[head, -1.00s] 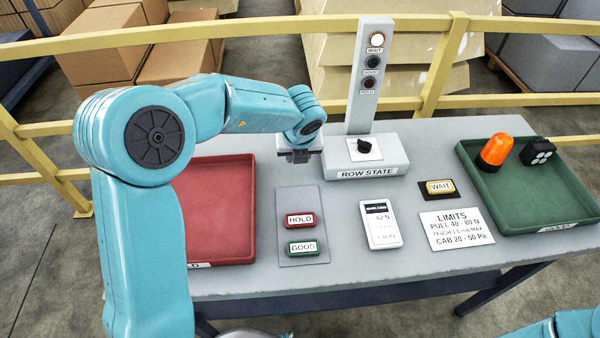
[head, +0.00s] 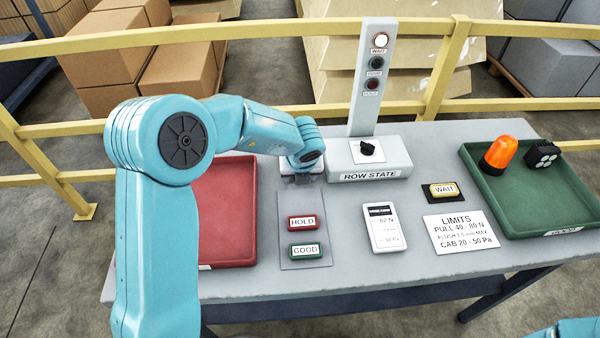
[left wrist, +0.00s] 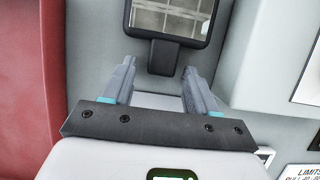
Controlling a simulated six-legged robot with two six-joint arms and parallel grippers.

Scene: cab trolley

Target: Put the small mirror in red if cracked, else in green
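The small mirror (left wrist: 170,14) shows in the left wrist view, dark-framed with a short dark stem (left wrist: 164,58). Its upper part is cut off. Pale lines cross the glass like a reflection; I cannot tell whether it is cracked. My left gripper (left wrist: 160,68) is open, its fingers to either side below the stem, not closed on it. In the head view, my left gripper (head: 303,178) is over the table behind the button panel, and the mirror is hidden. The red tray (head: 226,215) is at the left, the green tray (head: 530,205) at the right. My right gripper is out of view.
The ROW STATE box (head: 370,158) with a lamp post stands close right of my left gripper. The HOLD and GOOD panel (head: 302,225), a white meter (head: 384,228), WAIT button (head: 441,190) and limits card (head: 460,231) lie on the table. An orange beacon (head: 499,153) and black lamp (head: 541,154) sit in the green tray.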

